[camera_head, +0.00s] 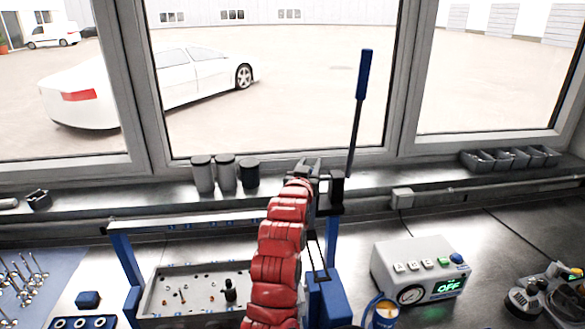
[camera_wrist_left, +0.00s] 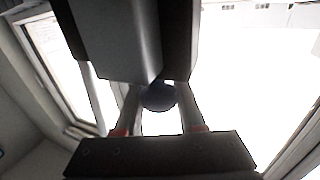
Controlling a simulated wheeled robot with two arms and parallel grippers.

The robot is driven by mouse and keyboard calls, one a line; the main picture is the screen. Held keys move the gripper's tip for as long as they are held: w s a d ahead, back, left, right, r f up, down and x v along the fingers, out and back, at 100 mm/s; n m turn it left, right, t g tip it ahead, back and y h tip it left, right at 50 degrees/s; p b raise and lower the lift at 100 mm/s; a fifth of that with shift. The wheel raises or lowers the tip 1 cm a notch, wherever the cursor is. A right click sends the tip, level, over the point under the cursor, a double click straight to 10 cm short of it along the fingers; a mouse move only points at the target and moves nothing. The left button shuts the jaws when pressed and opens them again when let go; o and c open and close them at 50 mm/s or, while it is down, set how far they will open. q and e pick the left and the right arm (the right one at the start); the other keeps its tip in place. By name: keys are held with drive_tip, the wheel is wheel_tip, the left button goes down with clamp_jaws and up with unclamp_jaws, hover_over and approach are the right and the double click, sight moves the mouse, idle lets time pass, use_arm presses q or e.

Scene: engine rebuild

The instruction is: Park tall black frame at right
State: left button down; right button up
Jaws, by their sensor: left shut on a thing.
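My left gripper (camera_head: 306,168), on a red segmented arm, is near the window sill, shut on a dark part of the tall black frame. The tall frame has a thin black lever (camera_head: 354,140) with a blue handle (camera_head: 363,74) and a black block (camera_head: 337,186). A thin black loop (camera_head: 317,262) hangs beside the arm, apparently part of it. The lever stands nearly upright, leaning slightly right. In the left wrist view the gripper (camera_wrist_left: 160,115) has a dark rounded piece (camera_wrist_left: 158,96) between its fingers. The exact grip is hard to see. My right gripper is not in view.
A grey metal block (camera_head: 195,290) with small parts lies under a blue-posted rack (camera_head: 122,255). Dark canisters (camera_head: 225,173) and black bins (camera_head: 508,158) line the sill. Bench right of the gauge box is partly clear.

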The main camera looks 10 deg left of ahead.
use_arm(q)
drive_tip(key=shift+d+f, duration=0.15)
drive_tip(key=c, duration=0.8)
unclamp_jaws()
drive_tip(key=shift+c, duration=0.2)
drive_tip(key=o, duration=0.3)
drive_tip(key=shift+d, duration=0.2)
drive_tip(key=shift+a, duration=0.1)
